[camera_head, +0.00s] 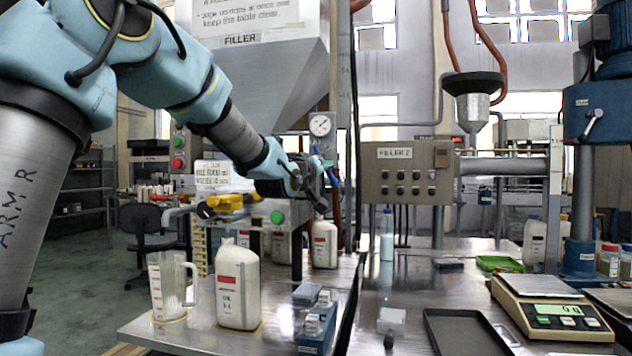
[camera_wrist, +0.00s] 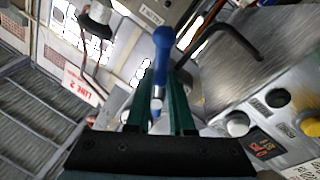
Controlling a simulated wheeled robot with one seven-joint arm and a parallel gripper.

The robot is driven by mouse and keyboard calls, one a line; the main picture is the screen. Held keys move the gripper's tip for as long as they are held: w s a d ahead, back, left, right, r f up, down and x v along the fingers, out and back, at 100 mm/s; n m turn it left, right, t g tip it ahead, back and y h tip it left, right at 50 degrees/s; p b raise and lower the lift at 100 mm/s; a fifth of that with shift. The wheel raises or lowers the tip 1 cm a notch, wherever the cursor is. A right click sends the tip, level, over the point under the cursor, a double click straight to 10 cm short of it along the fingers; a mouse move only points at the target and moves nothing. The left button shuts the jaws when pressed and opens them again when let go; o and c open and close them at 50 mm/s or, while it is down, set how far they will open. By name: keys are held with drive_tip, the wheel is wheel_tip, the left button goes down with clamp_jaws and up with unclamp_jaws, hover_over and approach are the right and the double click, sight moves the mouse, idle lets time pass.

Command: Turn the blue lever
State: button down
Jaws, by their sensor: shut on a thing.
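The blue lever (camera_wrist: 162,48) stands upright in the wrist view, between the two green fingers of my gripper (camera_wrist: 161,75). The fingers are shut on it, and its rounded blue end sticks out past the fingertips. A pale metal part shows at its lower end. In the head view my gripper (camera_head: 318,187) is at the filler, below the hopper (camera_head: 265,75) and close to the round gauge (camera_head: 320,125). There a small patch of blue shows beside the gripper; the wrist hides most of the lever.
A clear measuring jug (camera_head: 168,290) and a white oil bottle (camera_head: 238,292) stand on the near table, with a blue device (camera_head: 316,325) to their right. Another bottle (camera_head: 324,245) stands below my gripper. A scale (camera_head: 550,310) and a dark tray (camera_head: 465,335) are at the right.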

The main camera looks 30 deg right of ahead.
sight(334, 153)
drive_tip(key=n+b, duration=0.2)
drive_tip(key=n+t+b, duration=0.1)
drive_tip(key=n+b, duration=0.1)
drive_tip(key=n, duration=0.1)
drive_tip(key=s+d+r+n+t+b, duration=0.1)
drive_tip(key=n+b, duration=0.2)
drive_tip(key=shift+s+d, duration=0.1)
drive_tip(key=n+b, duration=0.1)
drive_tip(key=n+y+b, duration=0.1)
drive_tip(key=n, duration=0.1)
drive_tip(key=shift+s+d+r+t, duration=0.1)
drive_tip(key=shift+r+t, duration=0.3)
drive_tip(key=shift+r+n+t+b, duration=0.15)
drive_tip(key=shift+r+n+b, duration=0.2)
drive_tip(key=shift+n, duration=0.45)
drive_tip(key=shift+r+n+t+b, duration=0.15)
drive_tip(key=shift+n+b, duration=0.3)
drive_tip(key=shift+n, duration=0.35)
drive_tip(key=c, duration=0.8)
unclamp_jaws()
drive_tip(key=b+v, duration=0.3)
drive_tip(key=v, duration=0.7)
drive_tip(key=shift+s+a+r, duration=0.1)
drive_tip(key=shift+s+a, duration=0.1)
drive_tip(key=shift+s, duration=0.2)
